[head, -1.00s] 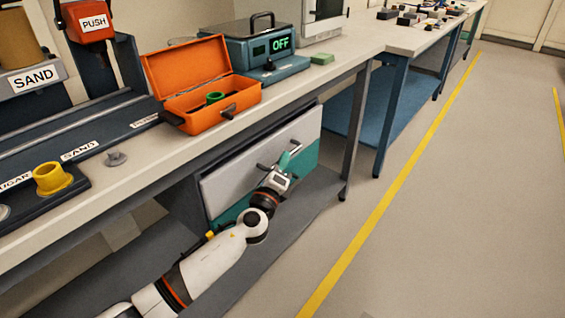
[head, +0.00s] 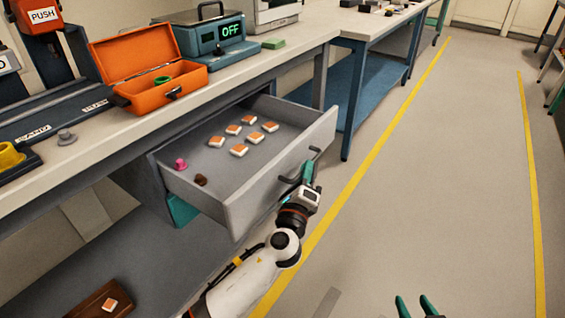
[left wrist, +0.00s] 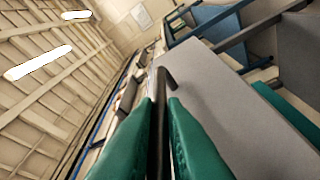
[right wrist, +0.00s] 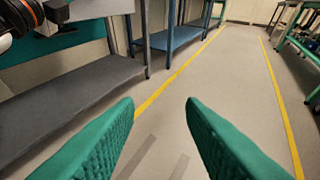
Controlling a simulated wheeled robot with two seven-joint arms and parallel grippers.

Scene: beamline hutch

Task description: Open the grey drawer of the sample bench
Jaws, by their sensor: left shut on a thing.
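The grey drawer (head: 255,195) of the sample bench is pulled well out, and its inside shows. It holds several orange-and-white square pieces (head: 239,150), a pink knobbed piece (head: 180,164) and a small dark brown piece (head: 201,180). My left gripper (head: 306,172) is at the drawer's front, its teal fingers shut on the dark bar handle (left wrist: 160,88). The grey front panel (left wrist: 225,110) fills the right of the left wrist view. My right gripper (right wrist: 160,112) is open and empty over the floor; its fingertips show at the bottom of the head view (head: 416,302).
The benchtop holds an open orange case (head: 150,75), a teal device reading OFF (head: 208,38) and a green block (head: 275,43). A brown tray (head: 88,302) lies low at bottom left. A blue-framed bench (head: 352,105) stands beyond. The floor right of the drawer is clear.

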